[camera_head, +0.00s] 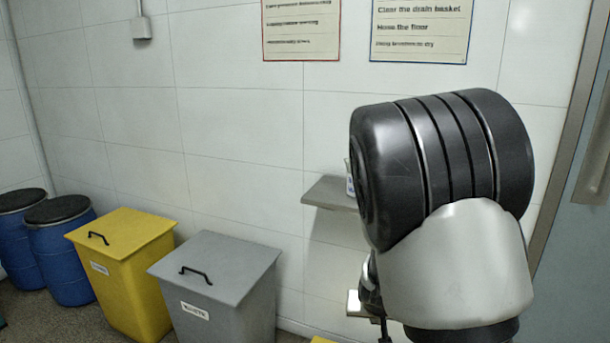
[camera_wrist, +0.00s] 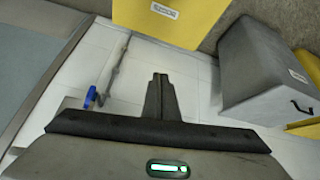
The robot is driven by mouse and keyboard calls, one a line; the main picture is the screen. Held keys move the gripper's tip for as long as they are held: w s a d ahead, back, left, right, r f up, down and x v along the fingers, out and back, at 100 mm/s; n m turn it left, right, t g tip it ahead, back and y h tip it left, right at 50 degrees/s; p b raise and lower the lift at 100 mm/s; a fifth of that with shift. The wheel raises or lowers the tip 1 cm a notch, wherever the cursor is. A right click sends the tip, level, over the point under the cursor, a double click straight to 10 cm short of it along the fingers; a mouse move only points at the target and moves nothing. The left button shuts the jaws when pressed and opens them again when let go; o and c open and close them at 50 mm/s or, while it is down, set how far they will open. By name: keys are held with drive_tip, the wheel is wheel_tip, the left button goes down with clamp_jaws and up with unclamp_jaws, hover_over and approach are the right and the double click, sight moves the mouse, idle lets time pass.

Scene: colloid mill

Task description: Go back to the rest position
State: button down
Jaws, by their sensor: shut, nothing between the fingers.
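My gripper (camera_wrist: 160,78) shows in the wrist view, its dark fingers together and nothing between them. It points up the picture towards the yellow bin (camera_wrist: 185,14), in front of pale wall tiles, and no contact with anything shows. In the head view my black and grey arm fills the right side, bent at a large joint. The gripper itself cannot be made out there, as the arm hides most of that area.
The head view shows a yellow bin (camera_head: 125,265), a grey bin (camera_head: 220,280) and blue drums (camera_head: 62,255) along the tiled wall. A small shelf (camera_head: 330,193) is partly behind my arm. A door (camera_head: 580,200) stands at right. The grey bin also shows in the wrist view (camera_wrist: 255,65).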

drive_tip(key=s+a+r+n+y, duration=0.1)
drive_tip(key=s+a+r+y, duration=0.1)
drive_tip(key=s+r, duration=0.45)
drive_tip(key=s+a+r+y, duration=0.1)
drive_tip(key=s+a+r, duration=0.25)
drive_tip(key=r, duration=0.55)
drive_tip(key=s+d+r+n+h, duration=0.1)
drive_tip(key=s+r, duration=0.2)
drive_tip(key=s, duration=0.5)
drive_tip(key=s+d+r, duration=0.2)
drive_tip(key=s+r, duration=0.1)
drive_tip(key=s, duration=0.5)
wheel_tip(320, 180, up, 26)
drive_tip(key=p, duration=2.6)
drive_tip(key=shift+w+a+r+g, duration=0.15)
drive_tip(key=shift+w+a+g, duration=0.05)
drive_tip(key=shift+w+g, duration=0.2)
